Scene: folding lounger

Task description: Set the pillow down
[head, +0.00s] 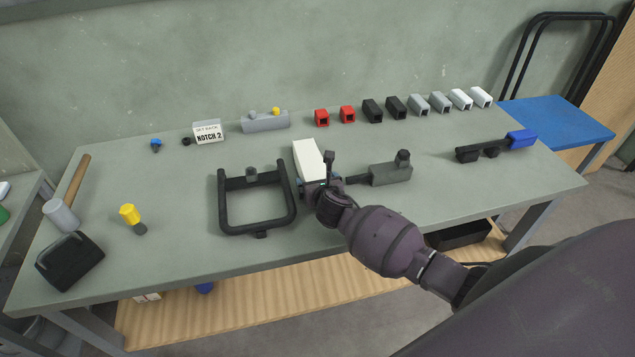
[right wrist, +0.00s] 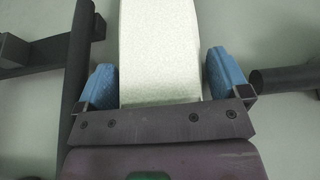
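The pillow appears to be the white padded block (head: 309,158) near the middle of the bench. In the right wrist view the pillow (right wrist: 160,55) runs away from the palm between my blue finger pads. My right gripper (head: 319,184) is at the pillow's near end, its fingers (right wrist: 162,80) spread wide on either side. A narrow gap shows at the right finger; the left one is very close to or touching the pillow. I cannot tell whether the pillow rests fully on the bench. My left gripper is not in view.
A black U-shaped frame (head: 257,227) lies just left of my right gripper. A grey block with a rod (head: 390,174) lies just right. A grey holder (head: 265,122) and a "NOTCH 2" sign (head: 208,132) stand behind. Several coloured blocks line the back edge. The bench's right front is clear.

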